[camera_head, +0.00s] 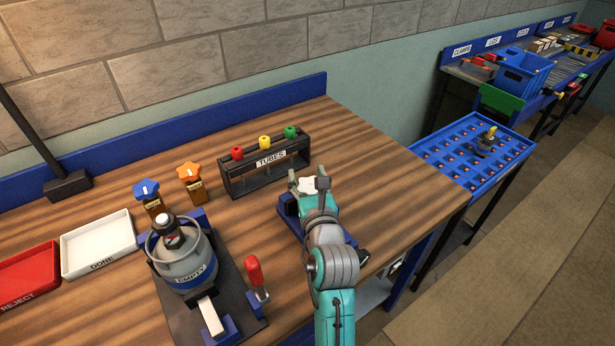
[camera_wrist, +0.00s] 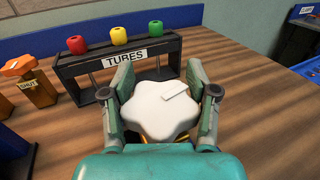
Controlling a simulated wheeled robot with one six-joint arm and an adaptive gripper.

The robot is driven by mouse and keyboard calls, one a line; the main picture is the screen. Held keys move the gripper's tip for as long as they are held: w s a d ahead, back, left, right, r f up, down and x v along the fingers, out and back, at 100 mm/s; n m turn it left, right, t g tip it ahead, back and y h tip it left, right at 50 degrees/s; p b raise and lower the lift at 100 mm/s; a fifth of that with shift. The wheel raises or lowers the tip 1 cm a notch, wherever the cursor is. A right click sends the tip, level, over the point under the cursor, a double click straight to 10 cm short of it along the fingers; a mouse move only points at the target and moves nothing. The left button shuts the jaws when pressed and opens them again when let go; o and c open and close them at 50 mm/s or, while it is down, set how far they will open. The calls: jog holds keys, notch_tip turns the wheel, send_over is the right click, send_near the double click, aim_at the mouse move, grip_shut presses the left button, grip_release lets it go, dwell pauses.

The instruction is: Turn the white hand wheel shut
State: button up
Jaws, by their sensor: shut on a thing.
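The white hand wheel (camera_wrist: 160,108) has a lobed rim and a pale raised bar on its top. It sits between the two fingers of my gripper (camera_wrist: 160,93) in the wrist view, with a finger against each side. In the head view the white wheel (camera_head: 308,185) shows only partly, at the end of my gripper (camera_head: 311,187), above a blue base (camera_head: 288,210) on the wooden bench. My gripper is shut on the wheel. The wheel's stem and mount are mostly hidden by my arm and gripper.
A black TUBES rack (camera_head: 262,172) with red, yellow and green caps stands just behind the wheel. Blue (camera_head: 146,190) and orange (camera_head: 189,173) hand wheels stand left. A grey EMPTY canister (camera_head: 183,262) and red-handled clamp (camera_head: 254,273) are front left. Bench right of the wheel is clear.

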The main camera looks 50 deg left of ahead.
jog(key=shift+f, duration=0.1)
jog(key=o, duration=1)
jog(key=shift+c, duration=0.2)
jog(key=v, duration=1.2)
jog(key=shift+c, duration=0.2)
